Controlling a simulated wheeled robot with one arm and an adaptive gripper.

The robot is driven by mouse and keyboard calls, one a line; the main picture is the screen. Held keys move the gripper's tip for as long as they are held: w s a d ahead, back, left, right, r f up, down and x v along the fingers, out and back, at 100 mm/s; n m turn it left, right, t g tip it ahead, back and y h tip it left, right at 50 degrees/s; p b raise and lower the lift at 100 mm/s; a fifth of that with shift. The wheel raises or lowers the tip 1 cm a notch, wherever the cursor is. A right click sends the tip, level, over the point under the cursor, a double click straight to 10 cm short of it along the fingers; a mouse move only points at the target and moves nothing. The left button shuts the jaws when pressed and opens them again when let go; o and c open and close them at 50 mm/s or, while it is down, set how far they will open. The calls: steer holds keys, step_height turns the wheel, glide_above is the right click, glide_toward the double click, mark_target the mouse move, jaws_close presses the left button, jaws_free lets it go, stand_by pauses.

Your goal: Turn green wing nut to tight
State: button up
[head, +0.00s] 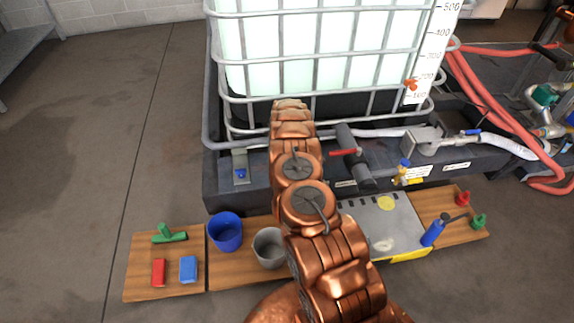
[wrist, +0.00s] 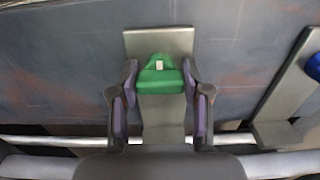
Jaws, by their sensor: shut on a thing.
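The green wing nut (wrist: 158,83) sits on a grey metal bracket (wrist: 160,42) in the middle of the wrist view. A small white mark shows on its upper part. My gripper (wrist: 160,76) is shut on it, with one finger at its left side and one at its right. In the head view my copper-coloured arm covers both my gripper and the green wing nut.
A blue wing nut (wrist: 314,66) sits on a neighbouring bracket; it also shows in the head view (head: 241,173). A caged white tank (head: 320,45) stands behind. A black valve with red handle (head: 343,152) is right of my arm. Boards in front hold buckets, blocks and tools.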

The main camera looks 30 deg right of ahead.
stand_by(0.4)
steer(key=o, duration=1.2)
steer(key=shift+c, duration=0.2)
step_height(320, 180, up, 12)
